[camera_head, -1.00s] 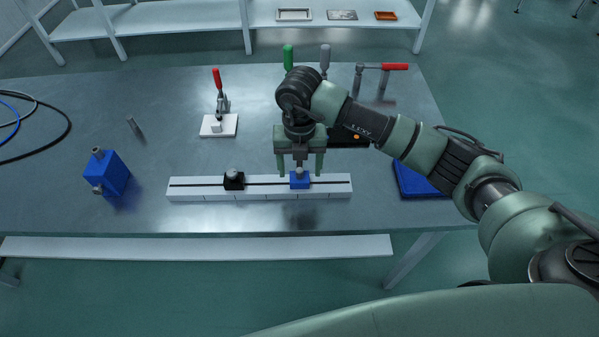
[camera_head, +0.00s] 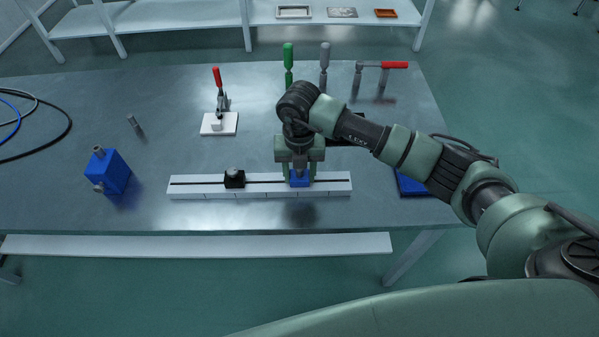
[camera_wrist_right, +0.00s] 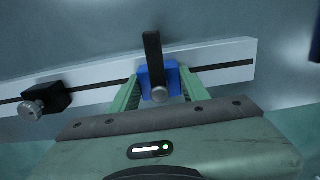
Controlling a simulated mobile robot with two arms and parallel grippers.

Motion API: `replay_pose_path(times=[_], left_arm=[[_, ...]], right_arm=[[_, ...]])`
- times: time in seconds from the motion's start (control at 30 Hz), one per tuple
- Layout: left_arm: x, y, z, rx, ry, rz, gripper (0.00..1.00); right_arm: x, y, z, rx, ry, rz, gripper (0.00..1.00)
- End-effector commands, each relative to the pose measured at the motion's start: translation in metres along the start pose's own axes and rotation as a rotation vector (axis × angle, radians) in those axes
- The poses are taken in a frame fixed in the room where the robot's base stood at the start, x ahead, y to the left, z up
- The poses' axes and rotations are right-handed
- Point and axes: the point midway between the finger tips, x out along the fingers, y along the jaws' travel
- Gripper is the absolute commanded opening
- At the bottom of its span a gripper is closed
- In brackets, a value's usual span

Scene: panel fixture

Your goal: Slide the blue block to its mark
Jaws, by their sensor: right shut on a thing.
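The blue block (camera_head: 299,182) sits on the white slotted rail (camera_head: 210,189), right of the rail's middle. A black block (camera_head: 234,179) with a silver knob sits on the same rail to its left. My right gripper (camera_head: 299,177) comes down from above and is shut on the blue block. In the right wrist view the blue block (camera_wrist_right: 158,80) with its silver knob lies between the green fingers (camera_wrist_right: 160,92), and a dark upright bar (camera_wrist_right: 152,50) stands behind the knob. I cannot make out a target mark; the rail shows only thin division lines. My left gripper is not in view.
A red-handled clamp (camera_head: 219,122) on a white base stands behind the rail. A blue box (camera_head: 108,172) with grey fittings and cables (camera_head: 60,140) are at the left. A blue tray (camera_head: 412,184) lies at the right under my arm. The table front is clear.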

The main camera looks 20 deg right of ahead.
Motion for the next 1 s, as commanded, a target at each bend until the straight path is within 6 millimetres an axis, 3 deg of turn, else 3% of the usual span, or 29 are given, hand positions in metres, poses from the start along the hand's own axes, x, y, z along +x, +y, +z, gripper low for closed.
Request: replay_pose_path(times=[0.1, 0.33, 0.37, 0.43, 0.77, 1.0], left_arm=[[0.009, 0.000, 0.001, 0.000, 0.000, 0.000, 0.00], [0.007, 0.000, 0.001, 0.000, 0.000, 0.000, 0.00], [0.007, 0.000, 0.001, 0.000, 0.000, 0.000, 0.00], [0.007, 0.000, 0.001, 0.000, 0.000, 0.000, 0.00], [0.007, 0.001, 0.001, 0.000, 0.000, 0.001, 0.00], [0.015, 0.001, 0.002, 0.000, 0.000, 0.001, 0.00]], right_arm=[[0.001, 0.005, 0.001, 0.000, -0.001, 0.002, 0.00], [-0.001, 0.006, 0.001, 0.001, 0.000, 0.003, 0.00], [-0.001, 0.006, 0.001, 0.001, 0.000, 0.003, 0.51], [-0.001, 0.006, 0.001, 0.001, 0.000, 0.003, 0.67], [-0.002, 0.006, 0.001, 0.000, -0.001, 0.002, 0.67], [-0.034, 0.006, 0.002, 0.000, -0.005, 0.004, 0.67]])
